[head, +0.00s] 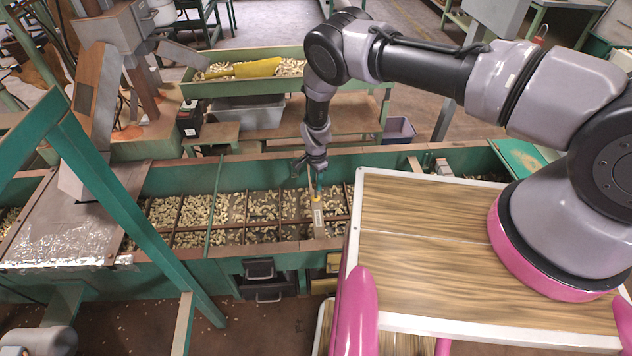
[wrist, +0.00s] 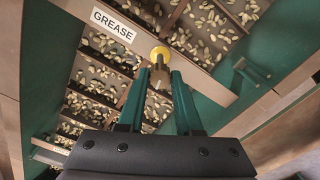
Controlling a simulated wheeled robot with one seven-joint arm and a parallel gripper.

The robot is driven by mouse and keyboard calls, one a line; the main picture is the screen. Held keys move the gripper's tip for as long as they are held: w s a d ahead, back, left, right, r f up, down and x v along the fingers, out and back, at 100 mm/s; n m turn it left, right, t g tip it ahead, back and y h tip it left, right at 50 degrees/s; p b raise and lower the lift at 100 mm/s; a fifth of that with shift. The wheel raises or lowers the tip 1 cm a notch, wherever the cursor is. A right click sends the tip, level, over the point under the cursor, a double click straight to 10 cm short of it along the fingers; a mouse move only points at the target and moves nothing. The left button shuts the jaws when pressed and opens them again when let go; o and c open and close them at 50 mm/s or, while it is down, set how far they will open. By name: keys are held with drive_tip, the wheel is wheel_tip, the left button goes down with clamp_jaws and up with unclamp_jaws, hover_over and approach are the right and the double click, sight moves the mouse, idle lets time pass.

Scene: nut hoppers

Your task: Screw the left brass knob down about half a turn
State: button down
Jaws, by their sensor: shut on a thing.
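A round brass knob (wrist: 160,52) sits on a brown crossbar beside a white GREASE label (wrist: 113,25) in the wrist view. In the head view my gripper (head: 316,184) points down at the crossbar (head: 318,230) over the hopper. The knob is a tiny yellow spot there. No second brass knob can be made out.
The long green hopper (head: 255,262) holds nuts in several divided compartments around the crossbar. A green bin with a yellow piece (head: 257,68) stands behind it. A green slanted post (head: 125,210) stands at the left.

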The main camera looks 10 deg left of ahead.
drive_tip(key=shift+m, duration=1.2)
drive_tip(key=c, duration=0.6)
unclamp_jaws()
drive_tip(key=shift+r, duration=0.1)
wheel_tip(320, 180, up, 11)
drive_tip(key=shift+f, duration=0.2)
